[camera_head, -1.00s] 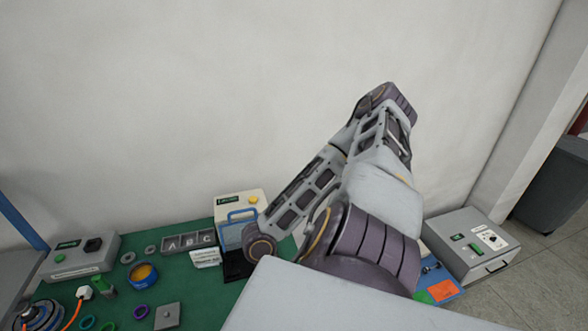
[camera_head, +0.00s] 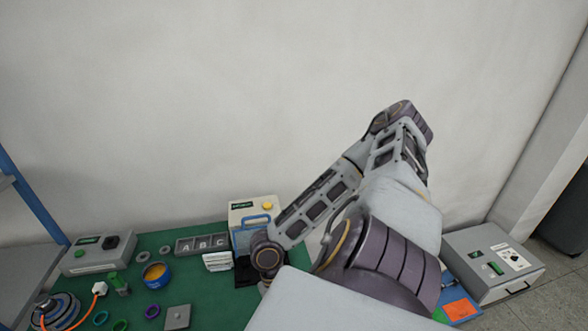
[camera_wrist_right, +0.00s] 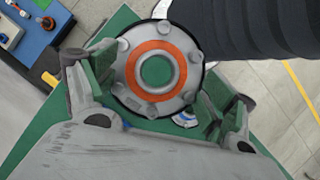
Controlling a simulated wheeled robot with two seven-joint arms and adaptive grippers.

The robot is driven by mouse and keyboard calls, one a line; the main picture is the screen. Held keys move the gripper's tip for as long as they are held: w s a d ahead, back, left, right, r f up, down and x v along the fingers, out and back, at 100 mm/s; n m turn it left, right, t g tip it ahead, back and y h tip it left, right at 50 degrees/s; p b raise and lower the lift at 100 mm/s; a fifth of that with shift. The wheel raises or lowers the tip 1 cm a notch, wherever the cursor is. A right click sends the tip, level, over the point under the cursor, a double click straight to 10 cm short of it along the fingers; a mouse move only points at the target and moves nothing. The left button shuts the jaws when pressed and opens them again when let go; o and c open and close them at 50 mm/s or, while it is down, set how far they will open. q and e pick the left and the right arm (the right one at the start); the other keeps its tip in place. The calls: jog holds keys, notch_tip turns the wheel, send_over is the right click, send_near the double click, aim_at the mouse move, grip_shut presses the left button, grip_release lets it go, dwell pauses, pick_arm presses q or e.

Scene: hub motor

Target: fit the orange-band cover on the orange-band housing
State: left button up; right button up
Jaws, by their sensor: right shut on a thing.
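The orange-band cover (camera_wrist_right: 133,69), a round grey disc with an orange ring, lugs around its rim and a central hole, fills the middle of the right wrist view. My right gripper (camera_wrist_right: 157,88) is shut on it, with green-padded fingers at either side. In the head view my right arm crosses the picture, and its gripper and the cover are not visible. A round blue-grey motor part (camera_head: 60,308) with an orange cable sits at the lower left of the green mat; I cannot tell whether it is the orange-band housing. My left gripper is out of view.
The green mat (camera_head: 215,290) holds a blue round pot (camera_head: 157,272), small rings, a grey square plate (camera_head: 177,317), an A-B-C tray (camera_head: 201,243) and a cream machine (camera_head: 254,218). Grey boxes stand at left (camera_head: 98,252) and right (camera_head: 492,263).

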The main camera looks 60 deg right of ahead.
jog(key=shift+w+a+f+n+t+h+b, duration=0.1)
jog(key=shift+w+a+n+h+b, duration=1.15)
jog(key=shift+w+a, duration=2.95)
jog(key=shift+w+a+r+n+t+h+b, duration=0.15)
jog(key=shift+w+a+n+b, duration=2.05)
jog(key=shift+w, duration=3.45)
jog(key=shift+w+a+f+n+t+h+b, duration=0.15)
jog(key=shift+w+a+n+h+b, duration=0.8)
jog(key=shift+w+a+n, duration=2.5)
jog(key=shift+w+a+f+m, duration=0.2)
jog(key=shift+w+f+m, duration=0.3)
jog(key=shift+w+f, duration=0.25)
jog(key=shift+w+a+f+m, duration=0.15)
jog(key=shift+w+f+m, duration=0.4)
jog(key=shift+w, duration=0.2)
jog(key=shift+f, duration=0.5)
jog(key=shift+f+p, duration=0.6)
jog(key=shift+f, duration=0.45)
